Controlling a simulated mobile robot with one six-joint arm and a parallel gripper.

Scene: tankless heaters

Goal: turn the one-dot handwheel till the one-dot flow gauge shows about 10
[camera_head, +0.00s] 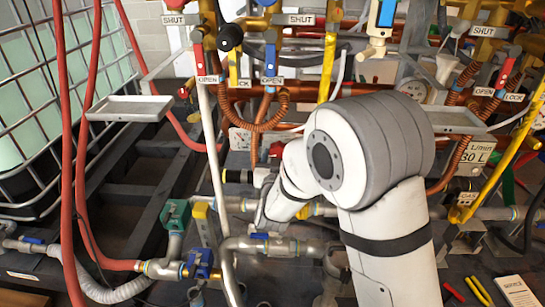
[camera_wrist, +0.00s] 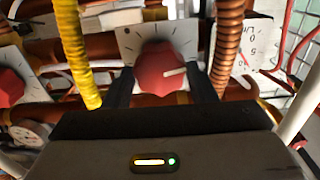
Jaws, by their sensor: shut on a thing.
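In the wrist view a red round knob (camera_wrist: 162,68) with a white pointer line stands on a pale plate with dark tick marks. The pointer line points to the right. My gripper (camera_wrist: 161,88) has one dark finger on each side of this knob and is shut on it. I see no dot mark, so I cannot tell whether it is the one-dot handwheel. A pale gauge face (camera_wrist: 246,45) with numbers and tick marks is partly visible at the right, tilted; its reading is unclear. In the head view my arm hides the gripped knob.
A yellow hose (camera_wrist: 72,45) and a copper coiled hose (camera_wrist: 228,45) run close on either side of my gripper. Another red knob (camera_wrist: 10,88) is at the left. In the head view, pipes and a grey tray (camera_head: 130,108) crowd the space around my arm.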

